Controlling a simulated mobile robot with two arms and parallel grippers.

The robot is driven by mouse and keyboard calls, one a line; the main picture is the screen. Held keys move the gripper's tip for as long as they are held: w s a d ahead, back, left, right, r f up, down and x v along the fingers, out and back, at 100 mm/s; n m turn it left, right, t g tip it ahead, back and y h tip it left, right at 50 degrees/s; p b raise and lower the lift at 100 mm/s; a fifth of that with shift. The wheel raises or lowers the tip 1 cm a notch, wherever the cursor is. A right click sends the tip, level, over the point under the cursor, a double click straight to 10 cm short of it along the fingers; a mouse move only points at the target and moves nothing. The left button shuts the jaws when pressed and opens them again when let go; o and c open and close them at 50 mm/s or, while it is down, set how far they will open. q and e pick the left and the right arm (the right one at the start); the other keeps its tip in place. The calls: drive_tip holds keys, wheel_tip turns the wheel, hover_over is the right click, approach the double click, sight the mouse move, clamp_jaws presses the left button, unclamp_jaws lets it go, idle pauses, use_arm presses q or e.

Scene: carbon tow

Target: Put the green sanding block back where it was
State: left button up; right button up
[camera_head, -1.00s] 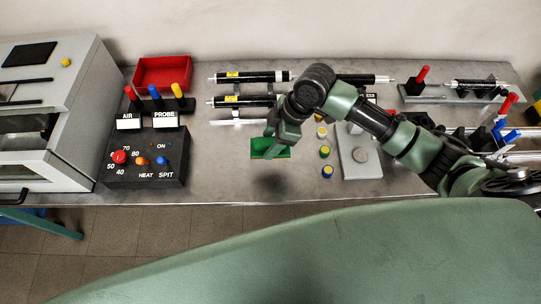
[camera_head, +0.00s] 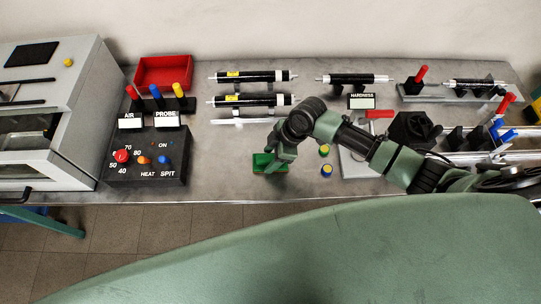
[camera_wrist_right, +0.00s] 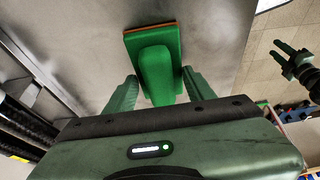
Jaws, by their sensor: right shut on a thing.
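The green sanding block (camera_head: 259,163) is at the front middle of the grey bench, below the black tubes in the head view. My right gripper (camera_head: 275,154) reaches down over it and is shut on its raised grip. In the right wrist view the block (camera_wrist_right: 155,45) has a flat green base with an orange edge, and its grip sits between the two green fingers (camera_wrist_right: 160,88). The block looks at or very near the bench top; I cannot tell whether it touches. A small dark gripper with green prongs, which looks like my left gripper (camera_wrist_right: 287,52), shows over the floor.
The black control box (camera_head: 146,170) is to the left, with a red tray (camera_head: 163,72) behind. A hardness tester (camera_head: 357,165) stands further right. The bench's front edge (camera_head: 230,203) is close.

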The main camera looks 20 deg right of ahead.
drive_tip(key=o, duration=1.3)
drive_tip(key=shift+f, duration=0.1)
drive_tip(key=shift+r, duration=0.25)
drive_tip(key=shift+d+r, duration=0.2)
drive_tip(key=shift+r, duration=0.1)
drive_tip(key=b+v, duration=0.1)
drive_tip(key=v, duration=1)
drive_tip(key=shift+s+r, duration=0.1)
